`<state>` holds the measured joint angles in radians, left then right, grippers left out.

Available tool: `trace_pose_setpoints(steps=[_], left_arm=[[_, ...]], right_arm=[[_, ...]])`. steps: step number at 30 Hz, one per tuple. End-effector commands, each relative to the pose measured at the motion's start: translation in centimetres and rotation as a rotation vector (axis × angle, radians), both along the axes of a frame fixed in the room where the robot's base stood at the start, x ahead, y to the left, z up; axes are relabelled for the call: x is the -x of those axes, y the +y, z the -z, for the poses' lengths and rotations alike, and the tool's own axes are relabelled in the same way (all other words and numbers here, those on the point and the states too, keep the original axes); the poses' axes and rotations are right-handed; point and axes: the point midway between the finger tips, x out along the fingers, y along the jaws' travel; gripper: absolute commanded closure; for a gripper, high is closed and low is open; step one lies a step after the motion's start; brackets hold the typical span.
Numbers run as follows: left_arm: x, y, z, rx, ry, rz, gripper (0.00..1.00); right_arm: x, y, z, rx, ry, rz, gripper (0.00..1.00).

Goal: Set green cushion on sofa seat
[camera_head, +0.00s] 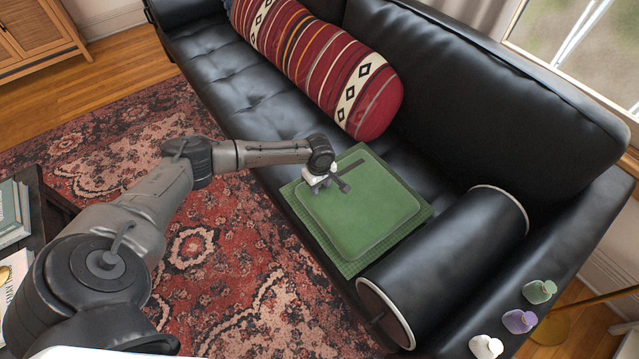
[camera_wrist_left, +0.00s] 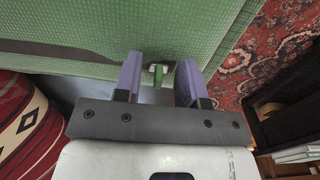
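The green cushion (camera_head: 365,218) lies flat over a green checked mat (camera_head: 347,267) on the black sofa seat (camera_head: 225,85), beside the right armrest. My left gripper (camera_head: 328,184) is at the cushion's left edge. In the left wrist view, its two purple fingers (camera_wrist_left: 160,80) stand apart, with a small green tab (camera_wrist_left: 158,71) between them. Gaps show beside the tab, so the gripper looks open. The green cushion (camera_wrist_left: 100,30) fills the upper part of that view. Whether the fingers touch it is unclear. My right gripper is not in view.
A striped red bolster (camera_head: 318,62) leans against the sofa back. A black cylindrical armrest bolster (camera_head: 450,262) is close on the right. Small green, purple and white bottles (camera_head: 519,320) stand at lower right. A patterned rug (camera_head: 195,240) covers the floor.

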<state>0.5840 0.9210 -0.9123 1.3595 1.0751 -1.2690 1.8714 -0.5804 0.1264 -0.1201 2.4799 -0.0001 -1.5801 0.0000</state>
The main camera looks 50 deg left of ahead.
Motion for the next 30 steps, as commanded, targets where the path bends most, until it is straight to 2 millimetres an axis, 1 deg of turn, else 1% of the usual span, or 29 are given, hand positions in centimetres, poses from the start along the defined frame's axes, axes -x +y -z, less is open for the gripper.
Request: trace_pose_setpoints(steps=[2, 5, 8, 15, 21, 25, 30], left_arm=[[0.0, 0.0, -0.2, 0.000, 0.000, 0.000, 0.63], [0.0, 0.0, -1.0, 0.000, -0.001, 0.000, 0.63], [0.0, 0.0, -2.5, 0.000, -0.001, 0.001, 0.63], [0.0, 0.0, -7.1, 0.001, -0.001, 0.000, 0.63], [0.1, 0.0, -10.0, 0.001, -0.001, 0.000, 0.63], [0.1, 0.0, -11.3, 0.001, -0.001, 0.000, 0.63], [0.1, 0.0, -12.0, 0.001, -0.001, 0.000, 0.63]], right_arm=[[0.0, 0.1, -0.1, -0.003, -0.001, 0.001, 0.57], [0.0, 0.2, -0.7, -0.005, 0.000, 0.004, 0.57], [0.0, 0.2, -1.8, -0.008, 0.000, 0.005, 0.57], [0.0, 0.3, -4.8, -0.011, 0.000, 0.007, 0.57], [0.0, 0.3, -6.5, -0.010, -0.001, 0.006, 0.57], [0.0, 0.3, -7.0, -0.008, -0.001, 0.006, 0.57], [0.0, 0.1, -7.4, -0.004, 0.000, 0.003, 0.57]])
